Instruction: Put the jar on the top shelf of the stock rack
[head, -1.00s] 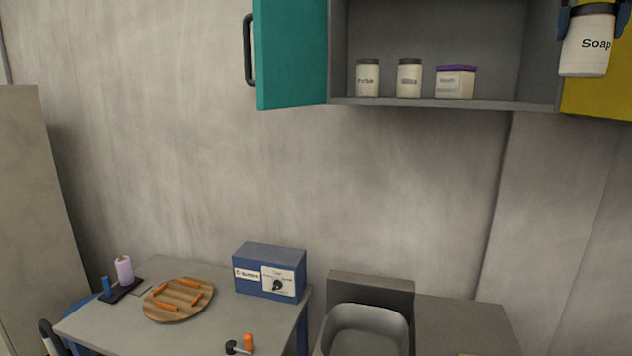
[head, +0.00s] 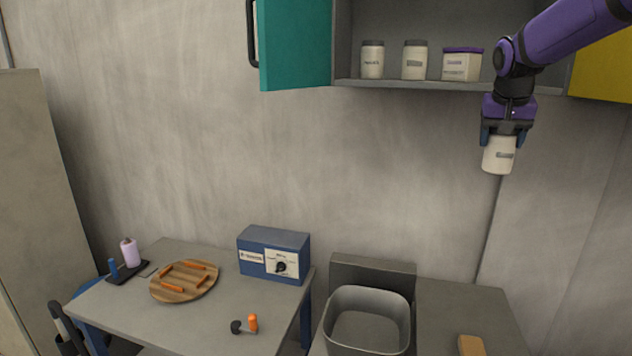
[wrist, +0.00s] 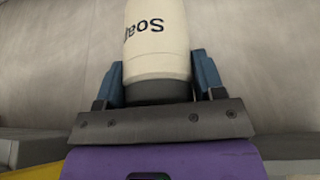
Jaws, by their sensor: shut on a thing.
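My gripper (head: 502,138) is shut on a cream-white jar (head: 498,158) with a dark lid, held upright in the air in front of the wall, below the cabinet's right end. In the wrist view, the jar (wrist: 157,38) reads "Soap" upside down, and the blue fingers of my gripper (wrist: 158,80) grip it at both sides near the dark lid. I see nothing clearly recognisable as the stock rack; an open wall cabinet (head: 400,86) has a shelf with two white jars and a purple-lidded box.
The cabinet has a teal door (head: 295,45) and a yellow door (head: 600,72), both swung open. Below are a table with a wooden board (head: 184,282) and a blue box (head: 273,255), a grey basin (head: 367,318) and a tan block (head: 471,345). Bare wall lies between.

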